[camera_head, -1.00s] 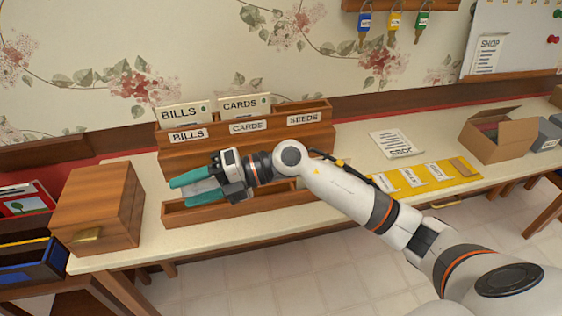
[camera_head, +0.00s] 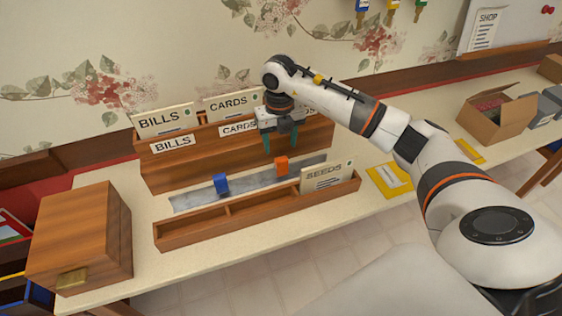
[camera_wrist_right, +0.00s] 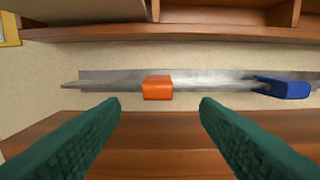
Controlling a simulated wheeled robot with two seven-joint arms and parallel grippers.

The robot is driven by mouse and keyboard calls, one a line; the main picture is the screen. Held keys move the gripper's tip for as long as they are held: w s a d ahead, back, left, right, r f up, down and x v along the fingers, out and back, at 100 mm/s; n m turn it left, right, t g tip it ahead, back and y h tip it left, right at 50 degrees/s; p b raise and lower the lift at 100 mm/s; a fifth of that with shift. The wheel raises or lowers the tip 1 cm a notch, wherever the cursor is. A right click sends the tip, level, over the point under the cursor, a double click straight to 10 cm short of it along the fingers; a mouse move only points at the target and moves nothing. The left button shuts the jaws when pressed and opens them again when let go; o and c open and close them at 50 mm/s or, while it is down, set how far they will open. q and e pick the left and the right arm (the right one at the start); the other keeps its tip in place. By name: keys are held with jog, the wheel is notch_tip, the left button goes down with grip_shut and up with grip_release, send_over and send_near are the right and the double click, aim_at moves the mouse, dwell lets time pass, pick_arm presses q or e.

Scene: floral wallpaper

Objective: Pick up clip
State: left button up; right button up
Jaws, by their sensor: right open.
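An orange clip (camera_head: 281,166) sits on a grey metal rail (camera_head: 246,181) between the wooden sorter and the low tray. A blue clip (camera_head: 221,184) sits on the same rail further left. My right gripper (camera_head: 280,144) points down above the orange clip, open and empty. In the right wrist view its green fingers (camera_wrist_right: 160,104) are spread, with the orange clip (camera_wrist_right: 158,88) beyond the gap, near its middle. The blue clip (camera_wrist_right: 284,88) shows at the right there, outside the fingers. My left gripper is not in view.
The wooden sorter (camera_head: 200,165) with BILLS and CARDS cards stands behind the rail. A low divided tray (camera_head: 190,236) holding a SEEDS card (camera_head: 327,177) lies in front. A wooden box (camera_head: 80,238) stands at left, an open carton (camera_head: 497,112) at right.

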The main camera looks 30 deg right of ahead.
aim_at(282, 159)
jog(key=shift+w+f, duration=0.1)
jog(key=shift+f, duration=0.65)
jog(key=f, duration=0.1)
jog(key=f+p, duration=0.1)
jog(key=f, duration=0.2)
jog(key=shift+s+d+f+p, duration=0.1)
jog(key=shift+s+f+p, duration=0.05)
jog(key=shift+s+p, duration=0.25)
jog(key=shift+f, duration=0.2)
jog(key=shift+w, duration=0.1)
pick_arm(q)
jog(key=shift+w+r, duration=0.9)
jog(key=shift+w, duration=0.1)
pick_arm(e)
jog(key=c, duration=1)
